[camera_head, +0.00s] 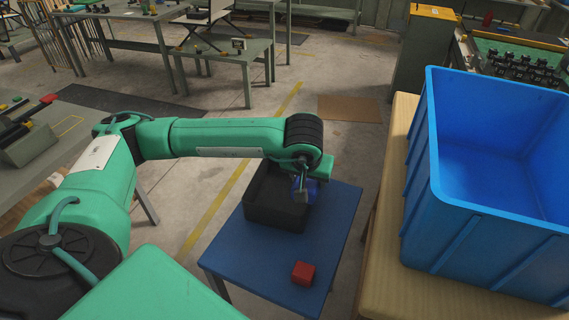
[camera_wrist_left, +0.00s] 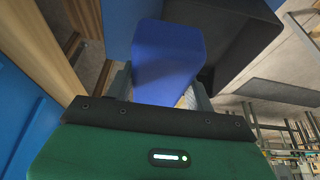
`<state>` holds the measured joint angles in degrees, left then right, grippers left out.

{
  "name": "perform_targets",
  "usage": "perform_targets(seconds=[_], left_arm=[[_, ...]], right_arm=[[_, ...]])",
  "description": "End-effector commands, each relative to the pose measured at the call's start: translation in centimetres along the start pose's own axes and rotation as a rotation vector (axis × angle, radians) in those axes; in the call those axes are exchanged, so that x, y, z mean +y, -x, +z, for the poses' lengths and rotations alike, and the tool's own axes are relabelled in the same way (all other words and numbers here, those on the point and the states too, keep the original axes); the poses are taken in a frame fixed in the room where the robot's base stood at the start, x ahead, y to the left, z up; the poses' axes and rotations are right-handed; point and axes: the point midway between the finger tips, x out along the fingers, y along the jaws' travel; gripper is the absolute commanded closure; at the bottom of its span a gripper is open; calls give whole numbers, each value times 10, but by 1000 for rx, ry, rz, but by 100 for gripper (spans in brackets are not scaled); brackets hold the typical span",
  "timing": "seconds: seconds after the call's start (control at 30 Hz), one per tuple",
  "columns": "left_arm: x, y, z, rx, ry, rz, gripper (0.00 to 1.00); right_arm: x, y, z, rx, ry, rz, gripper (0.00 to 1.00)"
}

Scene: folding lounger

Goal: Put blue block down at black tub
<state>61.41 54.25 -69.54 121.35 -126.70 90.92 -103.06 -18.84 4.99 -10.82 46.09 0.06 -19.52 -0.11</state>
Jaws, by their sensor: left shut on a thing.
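My left gripper (camera_head: 302,190) comes in from the left and is shut on the blue block (camera_head: 311,190). It holds the block at the right side of the black tub (camera_head: 268,216), over or just beside its rim; I cannot tell whether they touch. The tub stands on a small blue table (camera_head: 250,268). In the left wrist view the blue block (camera_wrist_left: 167,56) sits between the fingers of the left gripper (camera_wrist_left: 165,90), with the black tub (camera_wrist_left: 235,40) beside and behind it. My right gripper is not in view.
A red block (camera_head: 303,273) lies near the front of the blue table. A large blue crate (camera_head: 490,236) stands on a wooden-topped table (camera_head: 396,283) to the right. A grey table (camera_head: 62,143) with tools is at the left. The front left of the blue table is clear.

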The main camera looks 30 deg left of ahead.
Motion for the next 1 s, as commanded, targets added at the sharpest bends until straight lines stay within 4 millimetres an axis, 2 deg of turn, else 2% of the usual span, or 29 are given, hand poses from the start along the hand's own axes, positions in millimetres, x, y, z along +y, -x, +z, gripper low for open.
perform_targets(seconds=[0.03,0.1,0.2,0.3,0.43,0.77,0.87,1.0], left_arm=[[-16,-16,-11,1,78,-35,68],[-37,-31,-26,2,183,-77,68],[-62,-45,-42,8,305,-126,68],[-79,-52,-52,14,383,-155,68],[-87,-55,-57,17,418,-168,68],[-86,-56,-56,18,416,-167,68],[-85,-56,-54,23,415,-168,68],[-86,-71,-48,22,415,-169,68]], right_arm=[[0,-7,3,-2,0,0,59],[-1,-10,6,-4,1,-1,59],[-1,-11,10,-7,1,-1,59],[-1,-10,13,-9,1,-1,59],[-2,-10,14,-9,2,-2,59],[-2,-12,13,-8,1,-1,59],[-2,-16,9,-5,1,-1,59],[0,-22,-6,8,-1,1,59]])
